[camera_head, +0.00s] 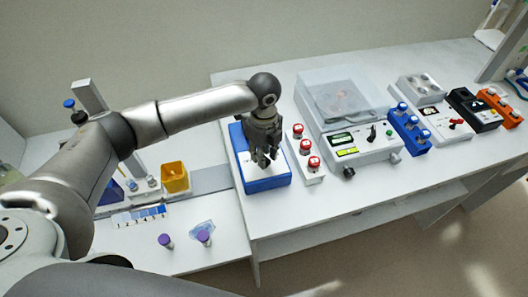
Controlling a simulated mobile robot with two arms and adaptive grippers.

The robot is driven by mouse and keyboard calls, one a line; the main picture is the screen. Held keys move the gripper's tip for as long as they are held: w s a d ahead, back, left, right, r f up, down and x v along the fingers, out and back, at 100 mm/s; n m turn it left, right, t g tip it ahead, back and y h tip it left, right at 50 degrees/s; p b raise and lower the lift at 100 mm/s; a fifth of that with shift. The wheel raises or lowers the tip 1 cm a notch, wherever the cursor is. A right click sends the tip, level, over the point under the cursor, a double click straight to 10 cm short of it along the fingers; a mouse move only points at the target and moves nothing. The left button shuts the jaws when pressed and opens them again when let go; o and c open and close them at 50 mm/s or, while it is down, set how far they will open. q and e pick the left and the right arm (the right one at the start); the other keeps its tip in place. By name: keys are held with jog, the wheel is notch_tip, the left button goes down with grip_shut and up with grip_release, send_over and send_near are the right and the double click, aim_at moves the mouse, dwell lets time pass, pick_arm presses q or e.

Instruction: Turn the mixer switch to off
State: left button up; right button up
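Several devices stand on the bench at right, and I cannot tell for certain which is the mixer. A white device with a clear lid (343,98) has a display, a black switch (372,133) and a green button on its front panel. My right gripper is not in view.
A blue rack (408,128), a black device (472,108) and an orange rack (499,106) stand farther right. A yellow container (174,177) and purple-capped tubes (166,241) are at left. The front bench strip is clear.

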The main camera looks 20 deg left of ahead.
pick_arm(q)
grip_shut()
jog(key=shift+r, duration=0.15)
jog(key=n+p, duration=0.4)
jog(key=p, duration=0.2)
jog(key=shift+s+r, duration=0.1)
jog(key=shift+r, duration=0.1)
jog(key=shift+f+n+p, duration=0.15)
jog(key=shift+n+p, duration=0.25)
jog(key=shift+n, duration=0.4)
jog(key=shift+f, duration=0.1)
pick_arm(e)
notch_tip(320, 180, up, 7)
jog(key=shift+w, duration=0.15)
pick_arm(q)
jog(key=shift+o, duration=1.2)
grip_release()
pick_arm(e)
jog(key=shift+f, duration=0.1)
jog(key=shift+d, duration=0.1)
